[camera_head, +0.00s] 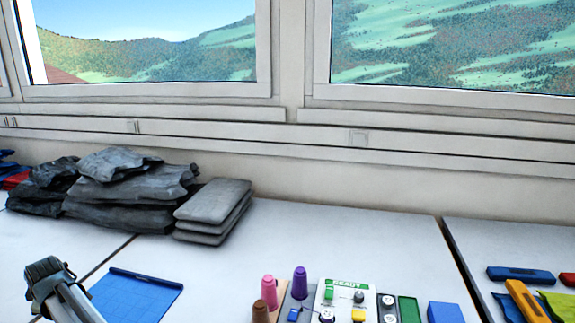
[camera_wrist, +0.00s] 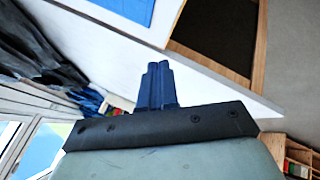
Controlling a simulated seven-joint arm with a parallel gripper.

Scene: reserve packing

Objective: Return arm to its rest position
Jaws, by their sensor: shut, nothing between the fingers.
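My gripper shows in the wrist view (camera_wrist: 157,70), its two blue fingers together and nothing between them. It is raised, with the table edge and floor behind it in that view. In the head view part of my arm (camera_head: 55,285) shows at the lower left, just left of a blue mat (camera_head: 140,293) on the white table (camera_head: 270,230). The fingertips are not visible in the head view.
Dark folded bags (camera_head: 125,190) and grey cushions (camera_head: 213,205) are stacked at the back left. Pink (camera_head: 269,292) and purple (camera_head: 300,282) pegs, a panel marked READY (camera_head: 345,296) and a blue block (camera_head: 445,312) stand at the front. The table's middle is clear.

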